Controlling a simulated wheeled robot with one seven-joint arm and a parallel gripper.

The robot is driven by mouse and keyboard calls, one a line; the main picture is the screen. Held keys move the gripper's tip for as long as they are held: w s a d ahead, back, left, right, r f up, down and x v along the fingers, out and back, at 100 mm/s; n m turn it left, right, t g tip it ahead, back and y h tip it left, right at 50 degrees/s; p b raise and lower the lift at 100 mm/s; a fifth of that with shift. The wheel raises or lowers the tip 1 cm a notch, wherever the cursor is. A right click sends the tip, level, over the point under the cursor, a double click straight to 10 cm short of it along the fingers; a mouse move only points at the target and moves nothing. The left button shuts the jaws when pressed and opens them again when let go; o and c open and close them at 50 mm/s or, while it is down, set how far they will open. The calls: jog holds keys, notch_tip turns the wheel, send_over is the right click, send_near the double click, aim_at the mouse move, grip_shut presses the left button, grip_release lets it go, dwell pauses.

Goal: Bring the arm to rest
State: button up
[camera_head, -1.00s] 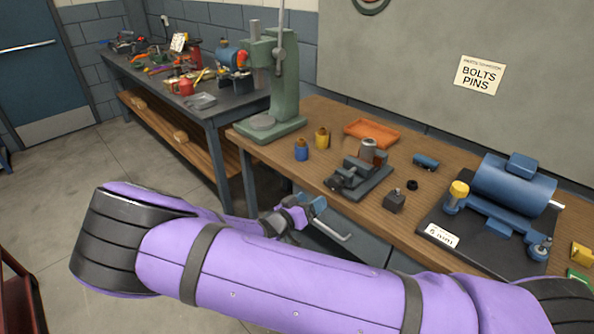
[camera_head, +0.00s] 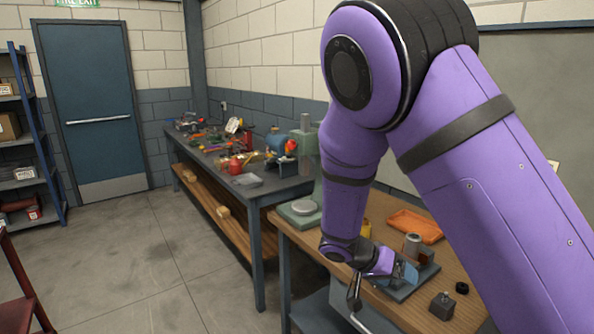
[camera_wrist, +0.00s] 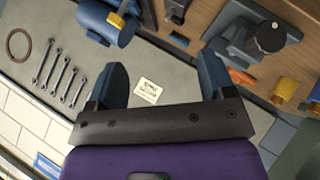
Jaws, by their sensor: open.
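My purple arm rises high on the right of the head view, bends at the top and comes down to my gripper (camera_head: 408,272). The gripper hangs at the workbench's front edge, in front of the grey vise fixture (camera_head: 413,243) in this view. In the wrist view both blue-grey fingers of my gripper (camera_wrist: 162,76) stand wide apart. Nothing is between them but the distant wall sign (camera_wrist: 148,91). I cannot tell the exact gap between gripper and bench. My arm hides much of the bench's right side.
The wooden workbench (camera_head: 385,318) carries an orange tray (camera_head: 416,226), a small dark block (camera_head: 442,305) and a black ring (camera_head: 462,288). The wrist view shows the blue motor (camera_wrist: 108,22). A cluttered grey bench (camera_head: 262,190) stands behind. The floor (camera_head: 170,260) at left is clear.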

jog(key=s+d+r+n+y, duration=0.1)
jog(key=s+d+r+y, duration=0.3)
jog(key=r, duration=0.5)
jog(key=s+d+r+n+y, duration=0.2)
jog(key=s+d+r+y, duration=0.15)
jog(key=s+r, duration=0.35)
jog(key=s+r+n+t+y, duration=0.3)
jog(key=s+r+n+t, duration=0.1)
jog(key=s+r, duration=0.7)
jog(key=shift+s+t, duration=0.3)
jog(key=shift+s, duration=1.25)
jog(key=shift+d+r, duration=0.1)
